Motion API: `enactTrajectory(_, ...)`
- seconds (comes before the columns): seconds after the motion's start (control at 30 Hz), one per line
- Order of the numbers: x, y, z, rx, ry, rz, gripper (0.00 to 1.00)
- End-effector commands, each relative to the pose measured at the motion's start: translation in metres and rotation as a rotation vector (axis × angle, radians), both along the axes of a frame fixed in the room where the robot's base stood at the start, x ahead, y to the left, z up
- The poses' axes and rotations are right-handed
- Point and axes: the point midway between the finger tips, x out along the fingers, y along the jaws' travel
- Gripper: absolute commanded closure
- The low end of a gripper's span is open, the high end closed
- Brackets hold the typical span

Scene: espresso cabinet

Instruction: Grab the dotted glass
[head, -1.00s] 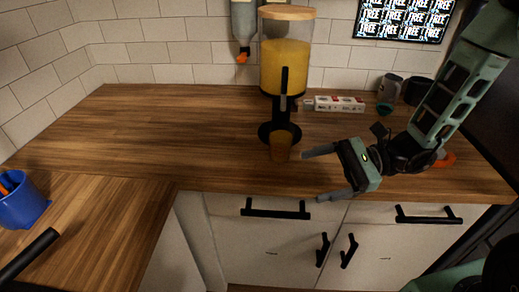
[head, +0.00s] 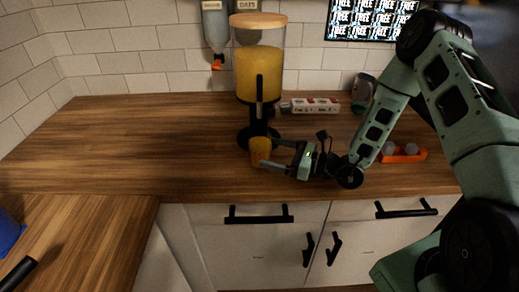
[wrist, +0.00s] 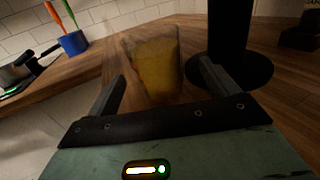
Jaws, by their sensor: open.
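The glass (head: 259,150) holds something orange-yellow and stands upright on the wooden counter, in front of the juice dispenser. Any dots on it are too small or blurred to make out. In the wrist view the glass (wrist: 156,65) stands just ahead, in line with the gap between my fingers. My gripper (head: 272,155) is open and reaches in from the right, with its fingertips at the glass in the head view. In the wrist view its two fingers (wrist: 158,85) lie to the left and right of the glass's lower part. I cannot tell whether they touch it.
The juice dispenser (head: 258,75) stands close behind the glass; its black base (wrist: 238,70) is near my right finger. A white box (head: 310,106) and an orange holder (head: 403,153) are to the right.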

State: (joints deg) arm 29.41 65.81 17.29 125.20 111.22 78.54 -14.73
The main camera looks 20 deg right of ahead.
Motion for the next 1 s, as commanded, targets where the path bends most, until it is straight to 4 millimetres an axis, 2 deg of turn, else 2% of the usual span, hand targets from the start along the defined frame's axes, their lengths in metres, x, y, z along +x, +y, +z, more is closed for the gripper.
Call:
enactTrajectory(0.27, 0.014, 0.018, 0.002, 0.001, -0.001, 0.002, 0.14)
enactTrajectory(0.57, 0.038, 0.05, 0.003, 0.0, -0.001, 0.002, 0.14)
enactTrajectory(0.87, 0.042, 0.053, 0.001, 0.001, -0.001, 0.0, 0.14)
enactTrajectory(0.97, 0.042, 0.053, 0.001, 0.001, -0.001, 0.0, 0.39)
enactTrajectory(1.0, 0.042, 0.053, 0.001, 0.001, -0.001, 0.0, 0.5)
